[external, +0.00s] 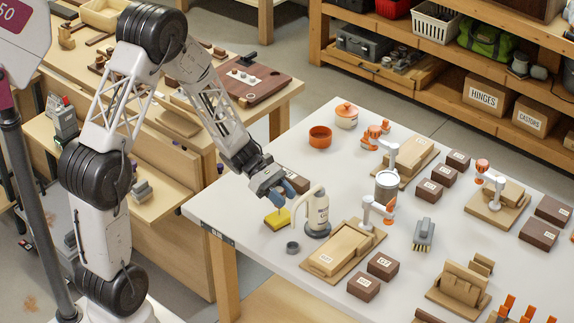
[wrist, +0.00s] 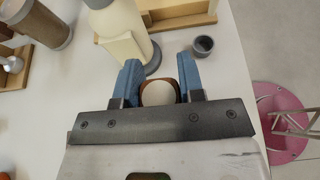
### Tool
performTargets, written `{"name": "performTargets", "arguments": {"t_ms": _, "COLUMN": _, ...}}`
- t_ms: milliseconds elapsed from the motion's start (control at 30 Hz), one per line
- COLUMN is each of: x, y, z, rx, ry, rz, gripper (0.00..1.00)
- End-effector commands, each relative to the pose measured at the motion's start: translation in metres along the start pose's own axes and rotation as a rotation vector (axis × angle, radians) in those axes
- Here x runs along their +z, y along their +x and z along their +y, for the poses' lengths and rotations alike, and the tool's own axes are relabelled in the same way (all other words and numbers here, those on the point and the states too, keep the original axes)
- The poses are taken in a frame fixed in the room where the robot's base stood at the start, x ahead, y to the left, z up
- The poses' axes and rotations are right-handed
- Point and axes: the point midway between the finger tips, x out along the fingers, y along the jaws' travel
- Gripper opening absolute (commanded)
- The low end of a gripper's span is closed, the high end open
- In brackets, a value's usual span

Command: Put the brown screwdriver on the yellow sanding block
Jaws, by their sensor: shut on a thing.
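My gripper (external: 274,194) is near the left part of the white table, just above the yellow sanding block (external: 277,219). In the wrist view, its blue fingers (wrist: 158,74) are shut on a brown thing with a pale round end (wrist: 158,93), seen end-on. This fits the brown screwdriver, but its full shape is hidden by the fingers. In the external view the held thing is mostly hidden too. The sanding block lies flat on the table, left of a cream bottle. I cannot clearly make out the block in the wrist view.
The cream bottle (external: 318,214) with a dark base stands close to the right of my gripper. A small grey cup (external: 292,247) is in front. A wooden tray with a box (external: 341,249) and brown boxes (external: 383,265) lie further right. The table's left edge is near.

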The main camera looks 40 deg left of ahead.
Motion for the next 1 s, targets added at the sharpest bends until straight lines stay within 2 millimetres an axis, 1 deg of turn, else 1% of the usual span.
{"name": "performTargets", "arguments": {"t_ms": 167, "x": -0.002, "y": 0.001, "z": 0.000, "rx": 0.000, "ry": -0.001, "rz": 0.000, "gripper": 0.11}}
{"name": "performTargets", "arguments": {"t_ms": 200, "x": -0.003, "y": 0.001, "z": 0.000, "rx": 0.000, "ry": 0.000, "rz": 0.000, "gripper": 0.37}}
{"name": "performTargets", "arguments": {"t_ms": 367, "x": -0.003, "y": 0.001, "z": 0.000, "rx": 0.000, "ry": 0.000, "rz": 0.000, "gripper": 0.61}}
{"name": "performTargets", "arguments": {"t_ms": 767, "x": 0.000, "y": 0.000, "z": 0.000, "rx": 0.000, "ry": 0.001, "rz": 0.000, "gripper": 0.61}}
{"name": "performTargets", "arguments": {"t_ms": 867, "x": 0.000, "y": -0.004, "z": 0.000, "rx": 0.001, "ry": 0.000, "rz": 0.000, "gripper": 0.61}}
{"name": "performTargets", "arguments": {"t_ms": 1000, "x": 0.000, "y": -0.013, "z": 0.000, "rx": 0.002, "ry": 0.001, "rz": 0.001, "gripper": 0.61}}
